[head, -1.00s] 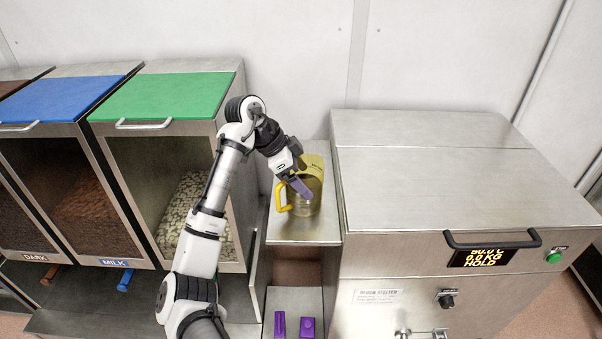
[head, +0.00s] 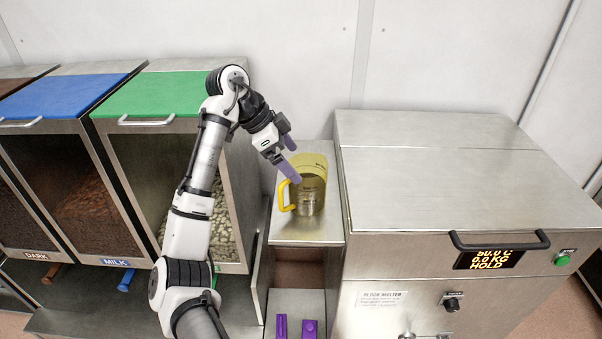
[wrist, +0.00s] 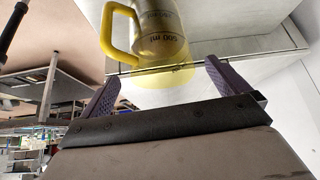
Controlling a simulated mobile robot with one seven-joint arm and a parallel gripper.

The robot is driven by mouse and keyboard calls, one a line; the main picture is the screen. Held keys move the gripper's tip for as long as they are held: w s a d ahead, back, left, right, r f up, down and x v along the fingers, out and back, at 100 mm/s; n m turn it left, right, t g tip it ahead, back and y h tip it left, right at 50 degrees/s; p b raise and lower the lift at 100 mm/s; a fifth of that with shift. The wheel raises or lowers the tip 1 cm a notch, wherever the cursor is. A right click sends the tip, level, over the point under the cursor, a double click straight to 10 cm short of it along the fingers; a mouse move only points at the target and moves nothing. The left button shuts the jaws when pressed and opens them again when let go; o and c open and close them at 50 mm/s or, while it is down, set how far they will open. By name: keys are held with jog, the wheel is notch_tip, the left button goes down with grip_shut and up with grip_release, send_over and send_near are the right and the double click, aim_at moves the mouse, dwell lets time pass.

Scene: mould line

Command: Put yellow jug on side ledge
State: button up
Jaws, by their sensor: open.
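The yellow jug (head: 311,187) is see-through with a yellow handle on its left. It stands upright on the narrow metal side ledge (head: 310,234) between the bins and the block melter. My gripper (head: 291,158) is just above and left of the jug, its purple fingers spread and empty. In the wrist view the jug (wrist: 160,40) lies beyond the fingertips (wrist: 158,78), apart from them, and its handle and volume marks show.
The block melter (head: 430,190) stands close on the right. Bins with green (head: 165,94) and blue (head: 62,97) lids stand on the left. Two purple items (head: 295,328) lie on a lower shelf in front. A wall is close behind the ledge.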

jog(key=v, duration=0.5)
jog(key=shift+a+r, duration=0.25)
jog(key=shift+r, duration=0.05)
